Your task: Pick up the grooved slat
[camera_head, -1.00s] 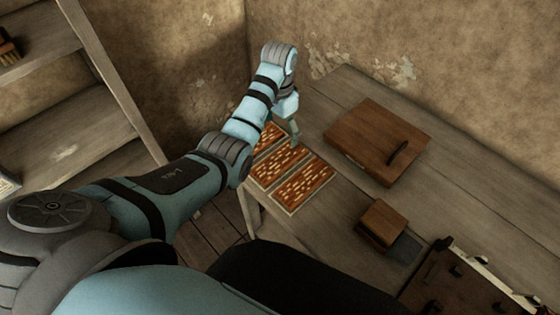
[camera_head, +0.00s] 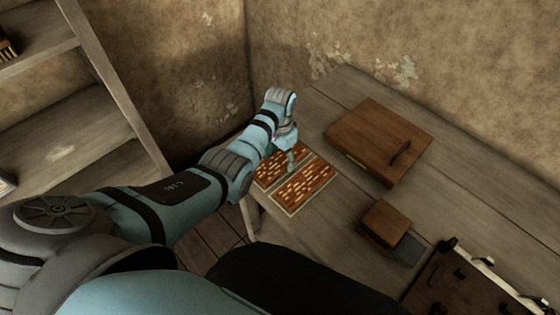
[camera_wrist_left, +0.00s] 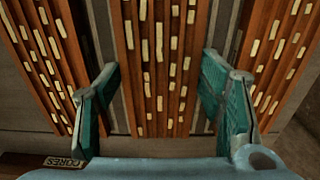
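Orange-brown slats with rows of pale rectangular marks lie side by side at the table's left end in the head view. The front slat (camera_head: 304,188) is clear to see; the one behind it (camera_head: 270,178) is partly covered by my left gripper (camera_head: 291,160). In the left wrist view my left gripper (camera_wrist_left: 163,95) is open, its green fingers on either side of the middle slat (camera_wrist_left: 160,60), with gaps between fingers and slat. Other slats show at left (camera_wrist_left: 40,60) and right (camera_wrist_left: 283,60). I cannot tell finger height above the table. My right gripper is out of view.
On the wooden table (camera_head: 470,195) stand a large brown handled box (camera_head: 378,140), a small wooden block (camera_head: 382,225) and a dark board with pegs (camera_head: 460,285). A "CORES" label (camera_wrist_left: 63,162) shows in the wrist view. Shelves (camera_head: 60,120) stand at left.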

